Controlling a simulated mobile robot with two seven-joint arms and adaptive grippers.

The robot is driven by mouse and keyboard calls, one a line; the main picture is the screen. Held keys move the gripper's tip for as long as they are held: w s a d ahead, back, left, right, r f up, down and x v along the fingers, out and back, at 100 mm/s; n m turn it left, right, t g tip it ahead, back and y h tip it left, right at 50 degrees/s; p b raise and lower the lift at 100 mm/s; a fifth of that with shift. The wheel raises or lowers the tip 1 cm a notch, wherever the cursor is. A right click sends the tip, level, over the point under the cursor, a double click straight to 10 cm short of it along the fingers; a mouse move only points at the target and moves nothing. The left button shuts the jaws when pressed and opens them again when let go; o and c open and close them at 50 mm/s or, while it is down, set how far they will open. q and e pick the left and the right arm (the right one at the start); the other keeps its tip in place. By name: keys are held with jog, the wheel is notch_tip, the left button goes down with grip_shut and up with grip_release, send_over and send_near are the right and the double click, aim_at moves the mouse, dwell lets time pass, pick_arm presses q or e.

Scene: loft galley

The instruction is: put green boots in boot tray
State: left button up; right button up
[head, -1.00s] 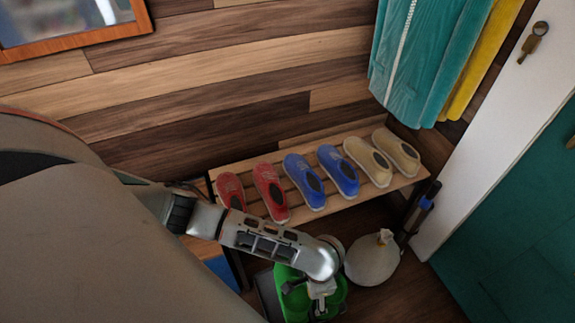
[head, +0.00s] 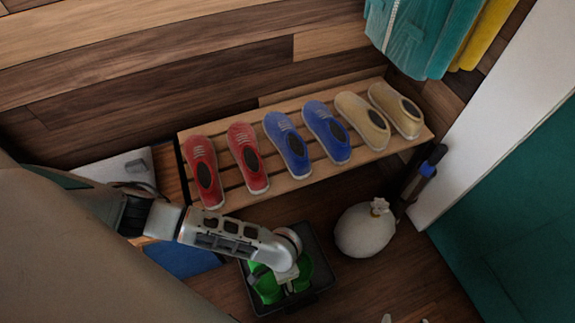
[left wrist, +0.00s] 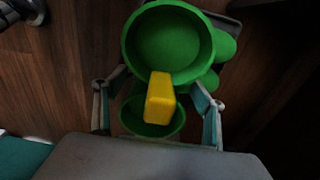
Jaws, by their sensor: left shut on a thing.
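The green boots (head: 266,287) are a joined pair under my left gripper (head: 287,279) in the head view. In the left wrist view, the boots (left wrist: 203,47) show two round open tops with a yellow block (left wrist: 160,98) between them. My left gripper's fingers (left wrist: 157,112) stand on either side of the nearer boot and the yellow block, shut on the boots. The dark boot tray (head: 318,246) lies on the floor around and under the boots in the head view. The arm hides part of both, and I cannot tell whether the boots touch the tray bottom.
A slatted bench (head: 228,196) behind holds red, blue and tan shoes. A white tied sack (head: 365,232) stands right of the tray. A dark bottle-like item (head: 420,178) leans by the door (head: 510,215). Pale tips at the bottom edge may be my right gripper (head: 405,320).

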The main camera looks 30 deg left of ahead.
pick_arm(q)
jog(key=f+b, duration=0.2)
jog(key=f, duration=0.2)
jog(key=shift+w+f, duration=0.15)
jog(key=shift+w, duration=0.05)
pick_arm(e)
jog(key=shift+w+a+r+m+t+y, duration=0.15)
jog(key=shift+w+a+r+m+t, duration=0.1)
jog(key=shift+a+r, duration=0.2)
jog(key=shift+w+a+r+m+t+y, duration=0.15)
jog(key=shift+w+a+r+m, duration=0.1)
jog(key=shift+a+r, duration=0.2)
pick_arm(q)
jog(key=shift+f, duration=0.1)
pick_arm(e)
jog(key=shift+f, duration=0.1)
pick_arm(q)
jog(key=o, duration=2.1)
jog(key=shift+c, duration=0.2)
jog(key=shift+s, duration=0.1)
pick_arm(e)
jog(key=shift+s+f, duration=0.1)
